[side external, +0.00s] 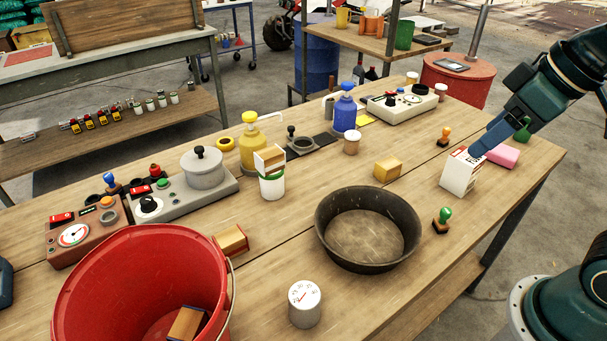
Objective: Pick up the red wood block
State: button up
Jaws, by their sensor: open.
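My gripper (484,148) reaches in from the upper right, with its tip low behind a white carton with a reddish top (458,174). It is open; its far finger is hard to make out. A pink-red block (503,155) lies on the table just right of the gripper tip, partly hidden by it. I cannot tell whether they touch. No other plainly red wood block shows. Tan wooden blocks lie on the table at centre right (387,169) and beside the red bucket (231,239).
A dark round pan (330,242) and a green-knobbed stamp (442,220) stand in front of the carton. An orange-knobbed stamp (444,136) stands behind it. A large red bucket (90,285) fills the lower left. Bare wood (500,195) lies right of the carton.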

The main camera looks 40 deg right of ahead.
jog(key=w+a+n+g+y, duration=0.1)
jog(key=w+a+n, duration=0.35)
jog(key=w, duration=0.45)
jog(key=n+g+y, duration=0.3)
jog(key=n+g, duration=0.1)
jog(key=n, duration=0.7)
send_over(236, 235)
jog(key=d, duration=0.5)
notch_tip(236, 235, down, 15)
jog(key=shift+a, duration=0.1)
jog(key=shift+f, duration=0.1)
jog(key=x, duration=0.7)
jog(key=shift+a+f, duration=0.1)
jog(key=shift+f, duration=0.3)
jog(key=shift+a+f, duration=0.1)
jog(key=shift+f, duration=0.2)
